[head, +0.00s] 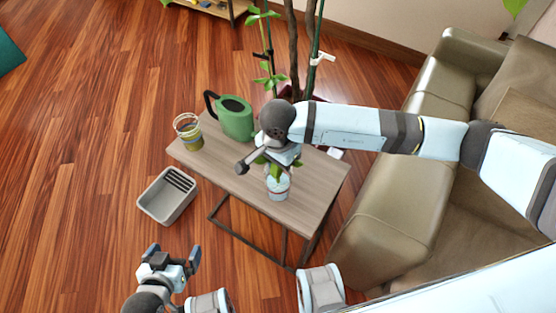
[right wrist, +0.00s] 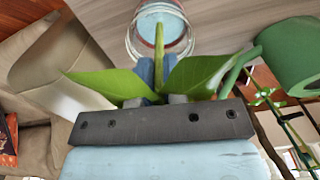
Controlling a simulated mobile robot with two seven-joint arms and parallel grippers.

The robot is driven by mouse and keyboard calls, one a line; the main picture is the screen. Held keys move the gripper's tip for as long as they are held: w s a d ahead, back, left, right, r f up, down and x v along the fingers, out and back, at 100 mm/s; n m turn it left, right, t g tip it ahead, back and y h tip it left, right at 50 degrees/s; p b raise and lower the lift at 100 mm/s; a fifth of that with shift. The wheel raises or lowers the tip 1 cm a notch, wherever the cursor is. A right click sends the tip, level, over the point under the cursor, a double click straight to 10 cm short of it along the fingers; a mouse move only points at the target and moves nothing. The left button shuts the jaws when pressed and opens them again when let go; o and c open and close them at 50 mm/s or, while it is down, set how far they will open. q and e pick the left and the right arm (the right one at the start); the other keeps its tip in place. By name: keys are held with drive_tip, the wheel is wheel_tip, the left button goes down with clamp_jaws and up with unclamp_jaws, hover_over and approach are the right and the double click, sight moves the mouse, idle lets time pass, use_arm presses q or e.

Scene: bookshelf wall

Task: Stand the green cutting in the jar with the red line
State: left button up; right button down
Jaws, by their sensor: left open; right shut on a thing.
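The green cutting (right wrist: 200,75) is held by its leafy part in my right gripper (right wrist: 155,85), which is shut on it. Its stem points at the mouth of a glass jar (right wrist: 133,38) with pale blue contents. In the head view its leaves (head: 276,171) show right above this jar (head: 278,189), which stands near the table's front edge and has a faint reddish mark. I cannot tell how far the stem is inside the rim. Another glass jar (head: 189,133), with olive-green contents, stands at the table's left end. My left gripper (head: 176,258) is open and empty, off the table.
The wooden table (head: 225,172) also bears a green watering can (head: 236,119). A grey bin (head: 167,195) stands on the floor to the left. A sofa (head: 385,205) is close on the right. Tall plant stems (head: 294,50) rise behind the table.

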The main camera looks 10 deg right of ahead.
drive_tip(key=c, duration=0.7)
unclamp_jaws()
use_arm(q)
drive_tip(key=shift+d, duration=0.2)
drive_tip(key=shift+r, duration=0.1)
use_arm(e)
wheel_tip(320, 180, up, 9)
drive_tip(key=p, duration=0.4)
use_arm(q)
wheel_tip(320, 180, up, 4)
drive_tip(key=shift+r, duration=0.1)
use_arm(e)
drive_tip(key=shift+w+r, duration=0.1)
drive_tip(key=shift+r, duration=0.6)
use_arm(q)
drive_tip(key=shift+s+a+f, duration=0.1)
drive_tip(key=shift+f, duration=0.5)
drive_tip(key=shift+s+a+f, duration=0.1)
drive_tip(key=shift+f, duration=0.45)
use_arm(e)
wheel_tip(320, 180, up, 12)
drive_tip(key=shift+r, duration=0.2)
